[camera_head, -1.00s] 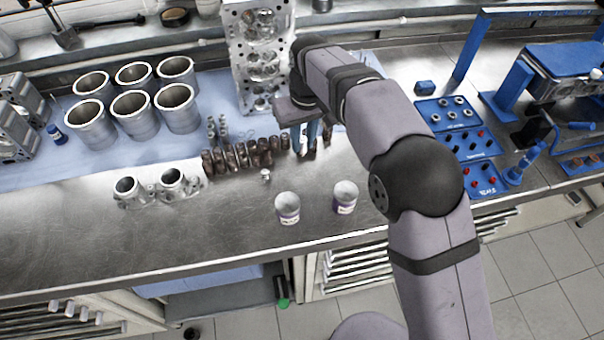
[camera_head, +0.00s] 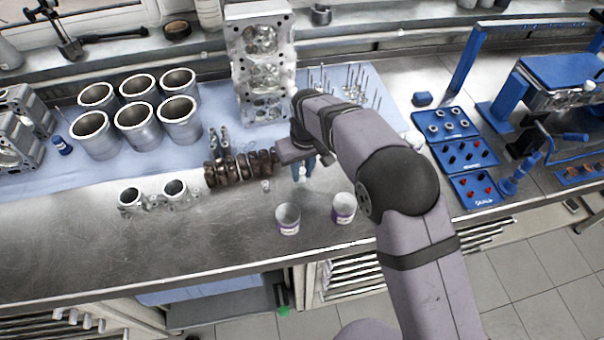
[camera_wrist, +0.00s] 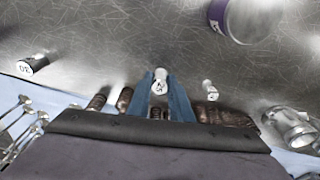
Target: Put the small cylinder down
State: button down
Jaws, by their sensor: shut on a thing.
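My gripper (camera_wrist: 160,95) has blue fingers shut on a small pale cylinder (camera_wrist: 160,80) with a dark mark on its end. In the head view my gripper (camera_head: 303,168) is over the bare metal bench, in front of the blue mat and right of a row of brown parts. The held cylinder is barely visible there. Whether it touches the bench is unclear. A second small pale cylinder (camera_wrist: 208,88) stands to the right in the wrist view; it also shows in the head view (camera_head: 265,186), left of my gripper.
Two white cups, one left (camera_head: 288,219) and one right (camera_head: 343,208), stand in front of my gripper. Brown parts (camera_head: 240,168) are close on its left. A cylinder marked 30 (camera_wrist: 32,64) is left in the wrist view. The bench front (camera_head: 200,245) has clear metal.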

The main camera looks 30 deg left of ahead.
jog(key=shift+f+p, duration=0.3)
jog(key=shift+f, duration=0.85)
jog(key=shift+f, duration=0.1)
jog(key=c, duration=1.6)
grip_release()
jog(key=r+b, duration=0.1)
jog(key=r, duration=0.3)
jog(key=r+b, duration=0.1)
jog(key=r, duration=0.3)
jog(key=d+r+b, duration=0.1)
jog(key=r, duration=0.3)
jog(key=shift+s+r, duration=0.1)
jog(key=shift+s, duration=0.3)
jog(key=shift+d, duration=0.15)
